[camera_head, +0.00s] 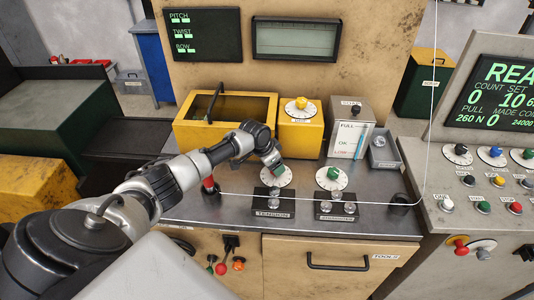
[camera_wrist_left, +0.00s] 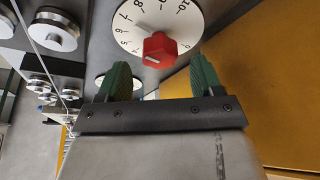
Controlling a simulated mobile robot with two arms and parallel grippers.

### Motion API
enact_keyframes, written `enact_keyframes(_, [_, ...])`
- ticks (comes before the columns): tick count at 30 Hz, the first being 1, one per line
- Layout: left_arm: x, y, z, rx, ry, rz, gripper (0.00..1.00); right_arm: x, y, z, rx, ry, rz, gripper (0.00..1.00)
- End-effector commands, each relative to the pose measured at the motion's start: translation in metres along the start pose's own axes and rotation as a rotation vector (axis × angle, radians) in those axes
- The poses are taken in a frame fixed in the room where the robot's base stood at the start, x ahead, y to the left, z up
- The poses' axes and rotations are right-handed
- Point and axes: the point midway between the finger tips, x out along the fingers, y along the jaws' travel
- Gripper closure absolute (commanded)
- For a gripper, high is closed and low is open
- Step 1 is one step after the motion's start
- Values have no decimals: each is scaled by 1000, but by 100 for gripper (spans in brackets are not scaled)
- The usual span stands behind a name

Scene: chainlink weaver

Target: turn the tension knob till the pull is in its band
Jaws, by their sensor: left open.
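The tension dial (camera_head: 283,181) is a white disc above the TENSION plate (camera_head: 273,213); my gripper covers its knob in the head view. In the left wrist view, the white numbered dial (camera_wrist_left: 185,15) carries a red knob (camera_wrist_left: 159,49) with a pale mark. My left gripper (camera_head: 275,167) is over the dial. In the left wrist view its green fingertips (camera_wrist_left: 161,78) are open, one on either side below the knob, with nothing between them. Whether they touch the knob cannot be told. The control screen (camera_head: 492,100) shows PULL 260 N. My right gripper is not in view.
A second dial with a green knob (camera_head: 333,174) stands just right. A yellow tray (camera_head: 190,140) and a yellow box with a yellow-knobbed dial (camera_head: 300,137) stand behind. A red-topped lever (camera_head: 209,185) is left of the gripper. A thin wire crosses the bench front.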

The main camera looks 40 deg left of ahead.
Motion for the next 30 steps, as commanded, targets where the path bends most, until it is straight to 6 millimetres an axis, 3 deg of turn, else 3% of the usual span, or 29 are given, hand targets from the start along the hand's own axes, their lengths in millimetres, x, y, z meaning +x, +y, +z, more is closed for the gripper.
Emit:
enact_keyframes(6, [-39, -1, 1, 2, 2, -2, 34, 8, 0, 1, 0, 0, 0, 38])
enact_keyframes(13, [-69, 0, 0, 0, 1, -1, 34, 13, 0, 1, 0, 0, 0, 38])
enact_keyframes(30, [-76, 0, 0, 0, 0, 0, 34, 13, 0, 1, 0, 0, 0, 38])
